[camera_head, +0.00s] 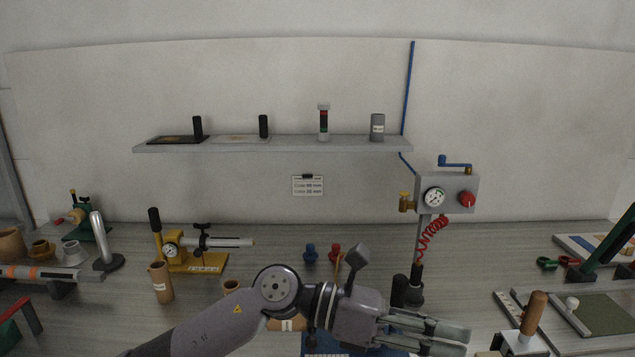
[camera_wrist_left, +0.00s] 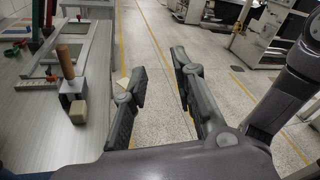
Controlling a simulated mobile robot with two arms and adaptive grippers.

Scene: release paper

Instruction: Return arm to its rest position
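My left arm comes in from the lower left of the head view, across the front of the workbench (camera_head: 110,310). Its gripper (camera_head: 462,341) points right, low in the picture. In the left wrist view the two fingers of the left gripper (camera_wrist_left: 160,68) stand apart with nothing between them. Only floor shows behind them, and the bench edge runs to their left. My right gripper is in neither view. The left arm hides part of a blue mat (camera_head: 315,342) on the bench.
A wooden-handled tool (camera_head: 533,312) stands just right of the left gripper; it also shows in the left wrist view (camera_wrist_left: 66,62). A dark cylinder (camera_head: 400,290) stands behind the gripper. A yellow gauge press (camera_head: 185,255) stands left. A shelf (camera_head: 270,146) hangs on the wall. The aisle floor (camera_wrist_left: 150,45) is clear.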

